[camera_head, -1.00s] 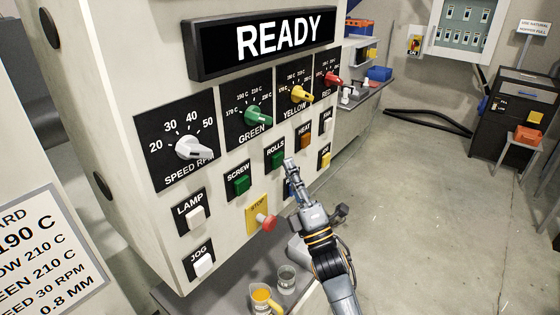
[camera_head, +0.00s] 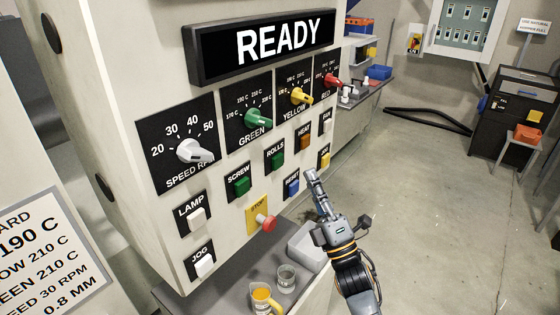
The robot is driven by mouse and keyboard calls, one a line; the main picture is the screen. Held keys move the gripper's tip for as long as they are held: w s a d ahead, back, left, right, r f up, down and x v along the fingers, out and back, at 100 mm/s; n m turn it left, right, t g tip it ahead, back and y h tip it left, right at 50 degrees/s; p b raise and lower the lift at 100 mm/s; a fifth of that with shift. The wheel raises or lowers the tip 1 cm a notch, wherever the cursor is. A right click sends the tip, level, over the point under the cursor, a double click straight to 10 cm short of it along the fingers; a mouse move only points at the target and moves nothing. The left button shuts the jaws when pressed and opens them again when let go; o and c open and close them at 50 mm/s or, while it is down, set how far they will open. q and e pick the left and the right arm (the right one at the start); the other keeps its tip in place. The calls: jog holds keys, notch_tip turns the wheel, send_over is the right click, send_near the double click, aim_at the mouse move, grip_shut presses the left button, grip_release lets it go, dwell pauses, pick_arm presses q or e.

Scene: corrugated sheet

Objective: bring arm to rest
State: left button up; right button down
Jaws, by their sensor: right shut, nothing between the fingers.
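My right gripper (camera_head: 311,174) is in the head view, just right of the control panel (camera_head: 222,178). Its fingers are shut and empty, and they are apart from the panel's face. The arm comes up from the lower right. The blue RESET button (camera_head: 292,187) shows clearly to the left of the fingertips. The display (camera_head: 262,42) reads READY. My left gripper is not in view.
A red STOP knob (camera_head: 267,223) sticks out of the panel. Below it, a grey shelf (camera_head: 228,294) holds a glass (camera_head: 286,278), a jug of orange liquid (camera_head: 262,298) and a pale tray (camera_head: 303,247). The floor (camera_head: 425,190) to the right is open.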

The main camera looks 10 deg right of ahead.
jog(key=shift+s+d, duration=0.35)
jog(key=shift+s, duration=0.05)
notch_tip(320, 180, down, 26)
jog(key=w+m+g+h, duration=0.2)
jog(key=m+g+h, duration=0.2)
jog(key=m+g, duration=0.3)
jog(key=s+f+m+g+h, duration=0.1)
jog(key=s+f+m+g, duration=0.2)
jog(key=f, duration=0.6)
jog(key=s+f+m+g, duration=0.15)
jog(key=s+f, duration=0.25)
jog(key=f, duration=0.5)
jog(key=s+d+f+m+g+h+b, duration=0.1)
jog(key=s+f+m+g, duration=0.35)
jog(key=s+f, duration=0.85)
jog(key=s+f+m+g, duration=0.3)
jog(key=s+f+g, duration=0.2)
jog(key=s+f, duration=0.85)
jog(key=s+d+f+m+g, duration=0.1)
jog(key=s+m+g, duration=0.1)
jog(key=s, duration=1.3)
jog(key=shift+s+d+f+g+h+b, duration=0.2)
jog(key=shift+s+d+g+h+b, duration=0.15)
jog(key=shift+g, duration=0.35)
